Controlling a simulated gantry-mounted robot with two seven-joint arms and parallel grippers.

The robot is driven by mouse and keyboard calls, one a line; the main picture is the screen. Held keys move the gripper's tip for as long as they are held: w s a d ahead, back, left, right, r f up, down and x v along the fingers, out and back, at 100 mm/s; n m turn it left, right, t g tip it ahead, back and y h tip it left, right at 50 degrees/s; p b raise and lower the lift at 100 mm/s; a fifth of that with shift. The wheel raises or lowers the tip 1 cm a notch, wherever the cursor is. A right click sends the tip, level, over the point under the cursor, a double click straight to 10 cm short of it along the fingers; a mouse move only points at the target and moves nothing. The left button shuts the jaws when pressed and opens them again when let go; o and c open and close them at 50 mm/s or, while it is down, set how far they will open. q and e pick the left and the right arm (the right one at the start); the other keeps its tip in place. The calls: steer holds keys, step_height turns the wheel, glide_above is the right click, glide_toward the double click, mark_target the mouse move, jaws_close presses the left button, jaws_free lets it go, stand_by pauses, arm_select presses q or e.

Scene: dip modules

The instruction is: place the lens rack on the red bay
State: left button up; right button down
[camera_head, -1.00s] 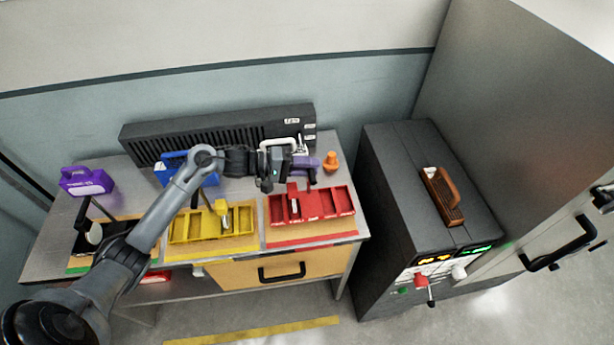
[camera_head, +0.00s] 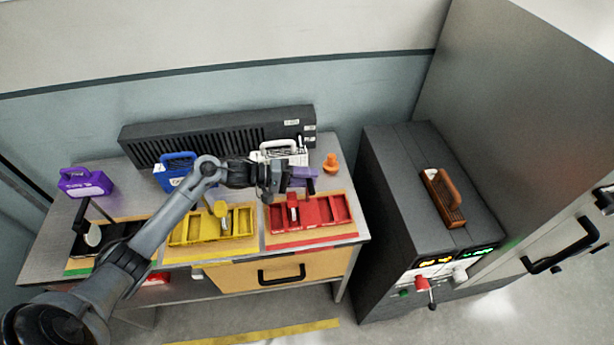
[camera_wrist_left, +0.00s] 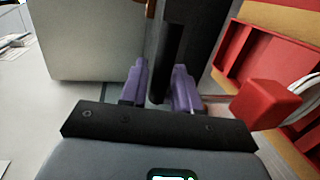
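None of the carriers bears a name I can read, so I cannot tell for sure which is the lens rack. A white handled rack (camera_head: 284,153) and a blue handled rack (camera_head: 172,179) stand at the back of the bench. The red-striped bay (camera_head: 312,239) is at the bench's right front, and a red compartment tray (camera_head: 338,213) lies on it. It also shows in the wrist view (camera_wrist_left: 262,60). My left gripper (camera_head: 312,174) is above the tray's back edge, purple fingers pointing right.
A yellow tray (camera_head: 238,222) lies left of the red one. A purple case (camera_head: 86,182) and an orange knob-shaped piece (camera_head: 331,163) stand on the bench. A long black vented unit (camera_head: 220,133) runs behind. A dark cabinet (camera_head: 385,230) stands right, with a brown handled rack (camera_head: 441,198) on top.

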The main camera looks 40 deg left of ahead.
arm_select(q)
steer(key=shift+o, duration=1.3)
steer(key=v, duration=1.2)
steer(key=shift+p, duration=0.35)
steer(key=shift+r, duration=0.2)
